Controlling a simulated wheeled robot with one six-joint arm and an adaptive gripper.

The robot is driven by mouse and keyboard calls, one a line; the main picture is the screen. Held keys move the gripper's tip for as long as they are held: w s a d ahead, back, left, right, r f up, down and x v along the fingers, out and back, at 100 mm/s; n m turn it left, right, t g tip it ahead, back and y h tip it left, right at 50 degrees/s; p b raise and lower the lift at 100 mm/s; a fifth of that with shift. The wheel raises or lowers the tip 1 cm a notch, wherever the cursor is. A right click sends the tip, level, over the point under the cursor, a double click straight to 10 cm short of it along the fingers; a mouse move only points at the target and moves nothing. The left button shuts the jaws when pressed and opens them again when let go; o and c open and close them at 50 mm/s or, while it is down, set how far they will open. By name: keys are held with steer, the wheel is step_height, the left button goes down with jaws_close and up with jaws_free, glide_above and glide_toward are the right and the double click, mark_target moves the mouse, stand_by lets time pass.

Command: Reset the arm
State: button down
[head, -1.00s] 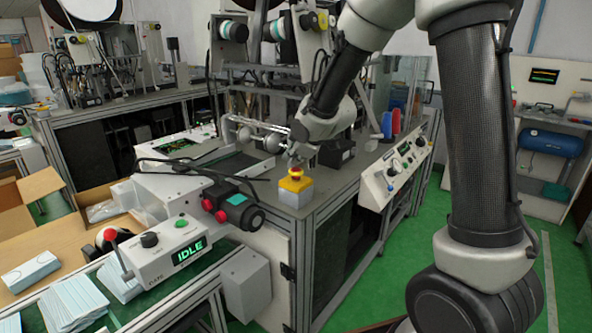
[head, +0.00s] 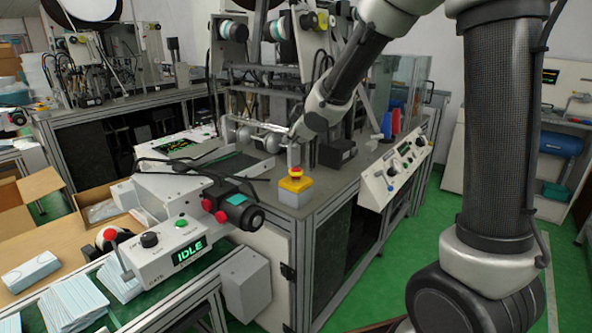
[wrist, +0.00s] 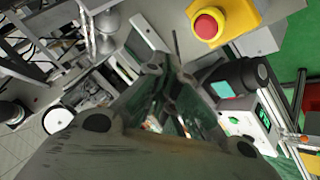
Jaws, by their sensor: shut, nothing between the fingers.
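My arm (head: 350,75) reaches from the right over the machine bench in the head view. My gripper (wrist: 168,62) shows in the wrist view with its fingers together and nothing between them. In the head view its fingers are small and hard to make out behind the wrist. The red emergency-stop button on its yellow box (head: 295,185) stands on the bench corner, just below and in front of the wrist. The button also shows at the top of the wrist view (wrist: 208,26), apart from the fingers.
A control box reading IDLE (head: 170,252) stands at the front left. A sloped control panel (head: 398,170) is on the bench's right side. Metal rollers (head: 262,138) lie close to my wrist. An open cardboard box (head: 95,200) sits at left. Green floor is clear at right.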

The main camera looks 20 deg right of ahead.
steer(key=s+d+f+m+g+h, duration=0.4)
steer(key=s+d+m, duration=0.1)
steer(key=s+d, duration=0.55)
steer(key=s+d+r+m, duration=0.2)
steer(key=s+r, duration=0.1)
steer(key=s, duration=0.5)
steer(key=s+d+r+m, duration=0.1)
steer(key=s+r+m, duration=0.2)
steer(key=s, duration=0.6)
steer(key=s+d+r+m+y, duration=0.1)
steer(key=s+d+r+m, duration=0.1)
steer(key=s, duration=0.6)
steer(key=shift+s+d+r+m, duration=0.3)
steer(key=shift+s+r+m, duration=0.1)
